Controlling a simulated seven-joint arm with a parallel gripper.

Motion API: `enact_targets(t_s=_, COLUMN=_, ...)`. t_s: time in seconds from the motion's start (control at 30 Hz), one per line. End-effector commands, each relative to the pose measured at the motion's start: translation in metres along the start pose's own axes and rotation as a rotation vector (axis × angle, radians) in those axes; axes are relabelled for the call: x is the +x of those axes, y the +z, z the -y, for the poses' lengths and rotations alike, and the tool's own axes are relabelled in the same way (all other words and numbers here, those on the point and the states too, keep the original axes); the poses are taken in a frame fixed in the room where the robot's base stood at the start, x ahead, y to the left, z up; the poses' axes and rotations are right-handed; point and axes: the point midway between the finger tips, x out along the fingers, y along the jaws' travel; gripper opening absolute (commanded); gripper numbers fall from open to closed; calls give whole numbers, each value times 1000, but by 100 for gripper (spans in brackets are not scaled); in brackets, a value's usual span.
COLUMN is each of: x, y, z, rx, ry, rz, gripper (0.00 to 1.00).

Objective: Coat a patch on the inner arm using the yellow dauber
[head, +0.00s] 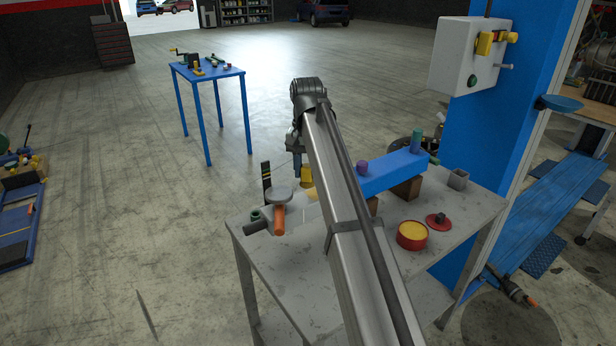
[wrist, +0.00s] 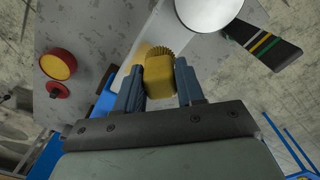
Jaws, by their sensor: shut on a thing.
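My gripper is shut on the yellow dauber (wrist: 159,75), with a finger on each side of its block; its ribbed tip points away from me. In the head view my gripper (head: 299,172) hangs over the work table with the dauber (head: 307,176) at its fingers. The pale grey inner arm (wrist: 136,57) runs beneath the dauber, between the blue outer arm (head: 395,171) and a round grey pad (head: 279,195). A yellowish tint shows on the inner arm beside the dauber tip. I cannot tell whether the tip touches the surface.
An open red tin (head: 412,236) with yellow contents and a red lid (head: 438,220) stand on the grey table (head: 475,222). The round pad and a striped black strip (wrist: 266,46) are close to the dauber. Purple and green cylinders stand on the blue arm.

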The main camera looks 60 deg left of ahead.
Motion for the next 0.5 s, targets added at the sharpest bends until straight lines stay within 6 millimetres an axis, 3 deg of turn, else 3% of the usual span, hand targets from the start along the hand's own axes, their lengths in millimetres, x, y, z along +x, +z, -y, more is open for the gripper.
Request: enact_targets(t_s=0.5, x=-41, y=0, z=0, rx=0, ry=0, rz=-1, gripper=9)
